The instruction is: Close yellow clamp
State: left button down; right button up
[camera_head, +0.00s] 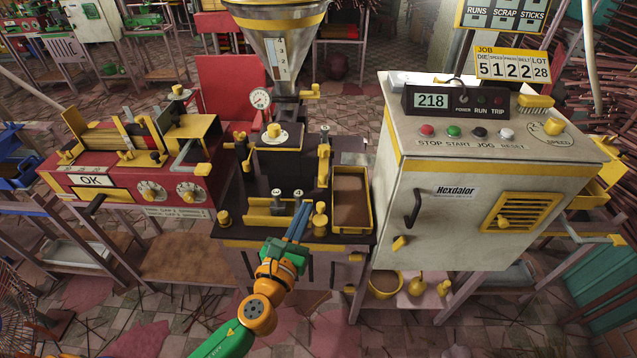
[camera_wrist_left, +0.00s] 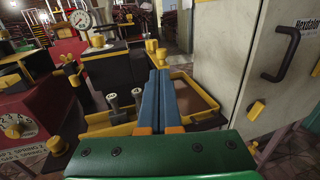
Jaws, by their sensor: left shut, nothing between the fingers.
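Two upright yellow clamp-like parts flank the dark extruder block: a right one (camera_head: 323,165) and a left one (camera_head: 244,152). I cannot tell for sure which is the clamp of the task, nor whether it is open. In the left wrist view a yellow part (camera_wrist_left: 70,68) shows at the left of the block. My left gripper (camera_head: 299,218) is shut and empty, its blue fingers over the front of the dark bench, short of both yellow parts. Its fingertips (camera_wrist_left: 158,80) point at the gap between the yellow trough and the brown-filled tray. My right gripper is out of view.
A yellow trough (camera_head: 255,221) with two grey-topped pins and a yellow-rimmed tray (camera_head: 366,205) lie by the fingers. The large cream control cabinet (camera_head: 440,220) blocks the right. A red machine (camera_head: 150,195) stands left. A hopper (camera_head: 280,50) rises behind.

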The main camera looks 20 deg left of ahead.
aim_at(321, 178)
pick_arm(q)
jog(key=w, duration=0.8)
jog(key=shift+w+f, duration=0.1)
jog(key=shift+w, duration=0.2)
